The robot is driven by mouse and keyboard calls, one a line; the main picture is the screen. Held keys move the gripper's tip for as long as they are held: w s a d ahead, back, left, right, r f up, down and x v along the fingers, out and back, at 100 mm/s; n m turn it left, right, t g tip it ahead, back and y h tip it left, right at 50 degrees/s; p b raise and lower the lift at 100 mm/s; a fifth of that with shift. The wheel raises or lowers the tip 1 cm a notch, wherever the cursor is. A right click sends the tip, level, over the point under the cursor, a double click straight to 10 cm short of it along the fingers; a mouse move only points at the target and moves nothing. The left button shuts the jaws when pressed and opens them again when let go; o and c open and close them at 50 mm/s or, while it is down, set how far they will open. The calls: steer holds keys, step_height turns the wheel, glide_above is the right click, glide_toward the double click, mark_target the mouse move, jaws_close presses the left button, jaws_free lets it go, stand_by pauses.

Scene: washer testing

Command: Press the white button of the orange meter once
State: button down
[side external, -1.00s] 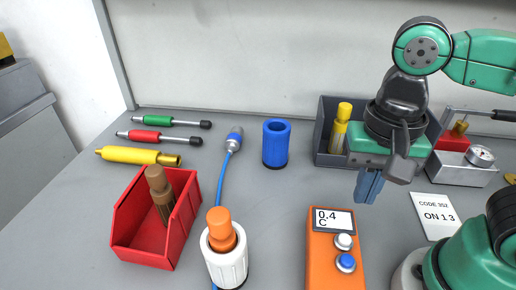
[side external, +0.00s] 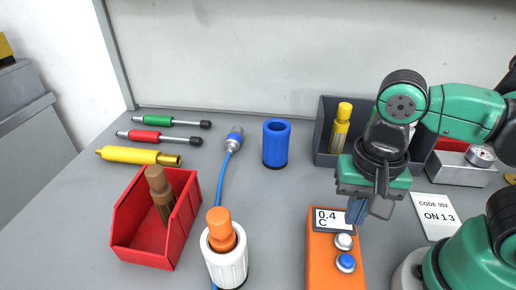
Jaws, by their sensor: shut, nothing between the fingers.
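The orange meter (side external: 320,262) lies on the bench at the front centre-right. Its display (side external: 331,219) reads "0.4 C". Below the display are a white button (side external: 344,241) and, nearer the camera, a blue button (side external: 346,262). My gripper (side external: 355,220) points down with its blue fingers shut and empty. The fingertips are by the display's right edge, just behind the white button in the picture. They appear apart from the button; their exact height above the meter is hard to tell.
A white holder (side external: 226,266) with an orange-topped part and a red bin (side external: 140,236) stand to the left. A blue cup (side external: 276,144) and a grey bin (side external: 326,140) stand behind. A card (side external: 437,217) reading "CODE 352 ON 13" lies to the right.

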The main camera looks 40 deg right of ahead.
step_height(320, 180, up, 6)
steer(key=shift+r, duration=0.15)
stand_by(0.3)
step_height(320, 180, up, 6)
glide_above(346, 238)
stand_by(0.7)
stand_by(2.0)
